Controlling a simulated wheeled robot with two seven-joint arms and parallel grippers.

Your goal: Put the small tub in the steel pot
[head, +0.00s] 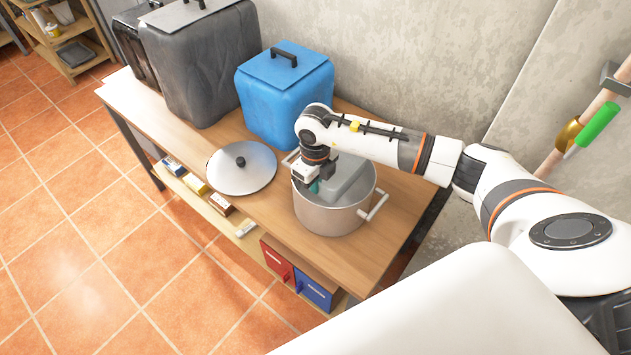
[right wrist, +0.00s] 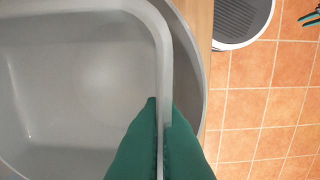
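The small tub (head: 347,178) is light grey with rounded corners. It sits tilted inside the mouth of the steel pot (head: 330,220), partly hidden by my right arm. My right gripper (head: 314,187) is over the pot's left part, with its green fingers on either side of the tub's wall. In the right wrist view the fingers (right wrist: 160,110) pinch the wall of the tub (right wrist: 75,80), and the pot's rim (right wrist: 197,75) curves around it. Whether the tub touches the pot's bottom is hidden. My left gripper is not in view.
The pot's lid (head: 242,170) lies on the wooden table (head: 270,222) left of the pot. A blue container (head: 285,95) and a dark grey one (head: 200,65) stand behind. Small boxes sit on the lower shelf. A grey ribbed item (right wrist: 240,20) shows below the table edge.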

